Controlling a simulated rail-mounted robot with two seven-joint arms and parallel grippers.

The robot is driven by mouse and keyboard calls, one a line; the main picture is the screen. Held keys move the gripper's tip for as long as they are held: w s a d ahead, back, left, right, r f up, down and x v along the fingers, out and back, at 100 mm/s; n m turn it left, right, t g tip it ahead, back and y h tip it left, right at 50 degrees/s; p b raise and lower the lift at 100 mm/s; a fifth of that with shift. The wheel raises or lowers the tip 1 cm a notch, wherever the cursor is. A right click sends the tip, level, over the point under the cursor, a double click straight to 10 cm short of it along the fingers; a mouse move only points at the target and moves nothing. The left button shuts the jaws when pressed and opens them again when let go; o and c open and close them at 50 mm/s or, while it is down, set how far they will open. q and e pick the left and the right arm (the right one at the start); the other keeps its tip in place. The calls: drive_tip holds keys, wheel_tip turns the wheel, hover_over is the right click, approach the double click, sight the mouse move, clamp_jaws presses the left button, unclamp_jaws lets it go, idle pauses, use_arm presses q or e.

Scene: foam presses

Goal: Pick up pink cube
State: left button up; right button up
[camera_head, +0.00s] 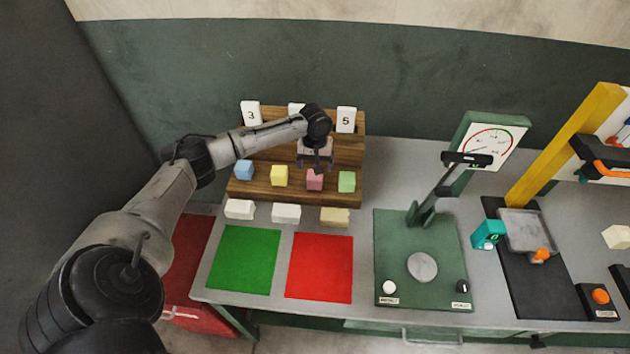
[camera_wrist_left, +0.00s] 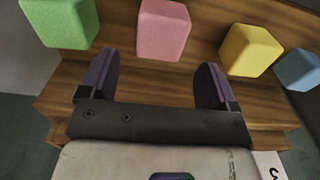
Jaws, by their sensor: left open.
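The pink cube (camera_head: 314,181) sits on the wooden stepped rack in the head view, between the yellow cube (camera_head: 279,176) and the green cube (camera_head: 346,181). My left gripper (camera_head: 317,164) is above and just behind the pink cube there. In the left wrist view the gripper (camera_wrist_left: 156,68) is open and empty, its dark fingers spread apart. The pink cube (camera_wrist_left: 163,29) shows beyond the fingertips, lined up with the gap between them. I cannot tell the exact height between them. My right gripper is not in view.
The wooden rack (camera_head: 246,191) also holds a blue cube (camera_head: 244,169) and numbered white cards. Pale foam blocks (camera_head: 287,214) lie in front, then a green mat (camera_head: 244,260) and a red mat (camera_head: 320,267). A green press (camera_head: 422,240) stands to the right.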

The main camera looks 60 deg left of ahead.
use_arm(q)
drive_tip(key=shift+f+b, duration=0.4)
drive_tip(key=shift+f, duration=2.75)
drive_tip(key=shift+c, duration=0.2)
drive_tip(key=c, duration=1)
drive_tip(key=shift+o, duration=0.2)
drive_tip(key=shift+r, duration=0.15)
